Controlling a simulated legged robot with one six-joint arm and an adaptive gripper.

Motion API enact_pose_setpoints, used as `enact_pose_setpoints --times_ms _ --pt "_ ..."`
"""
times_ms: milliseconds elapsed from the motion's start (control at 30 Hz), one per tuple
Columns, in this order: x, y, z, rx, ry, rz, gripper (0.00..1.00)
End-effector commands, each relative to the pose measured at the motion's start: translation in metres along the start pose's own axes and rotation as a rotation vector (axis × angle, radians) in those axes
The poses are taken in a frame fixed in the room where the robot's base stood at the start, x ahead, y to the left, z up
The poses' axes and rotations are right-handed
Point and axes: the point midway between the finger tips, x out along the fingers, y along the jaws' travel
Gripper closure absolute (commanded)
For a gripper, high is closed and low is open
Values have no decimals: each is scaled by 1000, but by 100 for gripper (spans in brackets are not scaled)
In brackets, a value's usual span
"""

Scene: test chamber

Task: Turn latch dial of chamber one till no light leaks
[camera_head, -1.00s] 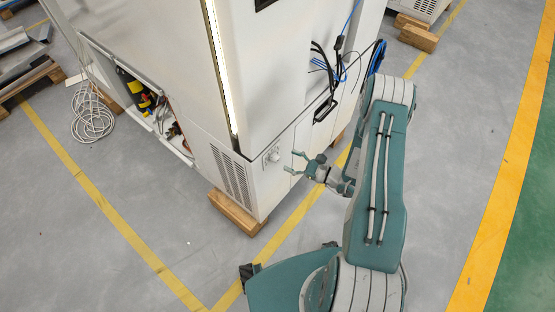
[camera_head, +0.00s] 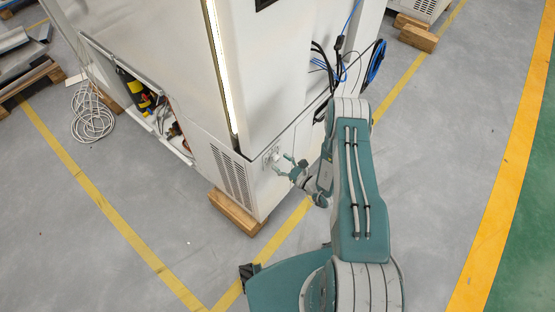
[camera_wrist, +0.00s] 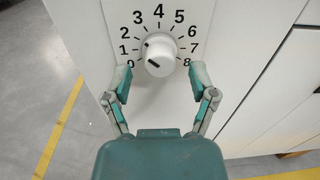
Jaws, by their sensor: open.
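The chamber (camera_head: 265,75) is a large white cabinet with a bright, lit vertical strip (camera_head: 218,70) along its front corner edge. The latch dial (camera_wrist: 158,55) is a white round knob on a plate numbered 0 to 8. A dark mark on the knob's lower left points roughly toward 0. The dial also shows low on the chamber's side in the head view (camera_head: 271,154). My gripper (camera_wrist: 160,77) is open, its fingertips spread to either side just below the knob, seemingly apart from it. In the head view my gripper (camera_head: 282,163) is close to the dial.
Black and blue cables (camera_head: 325,70) hang on the chamber's side above my arm. A wooden block (camera_head: 236,212) sits under the chamber's corner. An open lower compartment (camera_head: 140,95) is at the left. Grey floor with yellow lines is clear in front.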

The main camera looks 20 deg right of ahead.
Motion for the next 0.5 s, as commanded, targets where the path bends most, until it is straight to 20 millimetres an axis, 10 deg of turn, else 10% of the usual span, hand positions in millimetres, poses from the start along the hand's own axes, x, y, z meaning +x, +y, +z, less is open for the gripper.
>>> enact_pose_setpoints --times_ms 467,500 --pt "19 0 0 0 -1 -1 26" --pt "19 0 0 0 -1 -1 44"
